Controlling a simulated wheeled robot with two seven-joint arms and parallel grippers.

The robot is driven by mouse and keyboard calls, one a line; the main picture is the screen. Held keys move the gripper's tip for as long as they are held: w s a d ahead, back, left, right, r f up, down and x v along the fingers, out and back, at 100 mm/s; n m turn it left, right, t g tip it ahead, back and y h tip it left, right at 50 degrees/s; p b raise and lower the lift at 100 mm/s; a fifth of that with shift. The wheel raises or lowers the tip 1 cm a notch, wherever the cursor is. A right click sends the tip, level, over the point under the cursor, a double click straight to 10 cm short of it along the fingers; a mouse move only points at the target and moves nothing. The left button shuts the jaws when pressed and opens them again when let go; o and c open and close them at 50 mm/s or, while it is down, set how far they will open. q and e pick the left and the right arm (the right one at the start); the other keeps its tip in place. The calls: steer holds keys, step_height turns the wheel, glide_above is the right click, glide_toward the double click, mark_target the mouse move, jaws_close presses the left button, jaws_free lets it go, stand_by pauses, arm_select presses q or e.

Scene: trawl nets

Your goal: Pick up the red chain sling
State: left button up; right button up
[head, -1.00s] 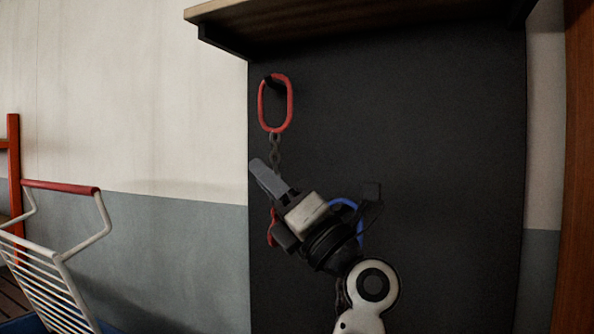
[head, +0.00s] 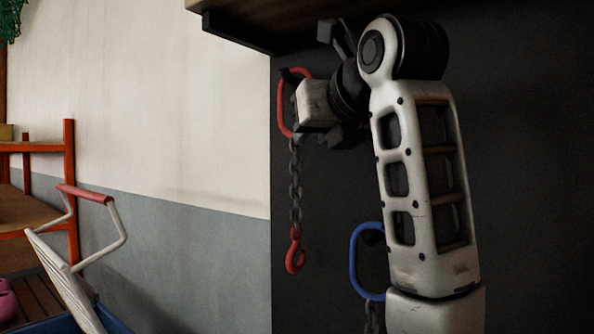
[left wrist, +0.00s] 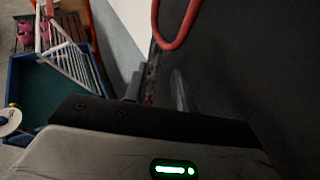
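The red chain sling hangs on a dark panel, with its red oval ring (head: 281,105) at the top, a grey chain (head: 295,190) below it and a red hook at the bottom. My left gripper (head: 308,106) is in front of the lower part of the ring, its fingers mostly hidden in the head view. In the left wrist view the red ring (left wrist: 178,38) shows at the top. There the fingers of the left gripper (left wrist: 157,88) stand apart, with the chain appearing between them. I cannot tell whether they touch it. My right gripper is not in view.
A blue ring sling (head: 355,262) hangs to the right, partly behind my arm. A wooden shelf (head: 260,12) juts out above the panel. A white wire rack with a red handle (head: 85,193) and an orange shelf unit (head: 70,150) stand left.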

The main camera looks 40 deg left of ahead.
mark_target(298, 150)
arm_select(q)
steer(key=p+x, duration=0.1)
steer(key=x, duration=0.7)
steer(key=shift+s+a+f+p, duration=0.1)
steer(key=shift+f+p, duration=0.1)
steer(key=shift+p, duration=0.15)
jaws_close()
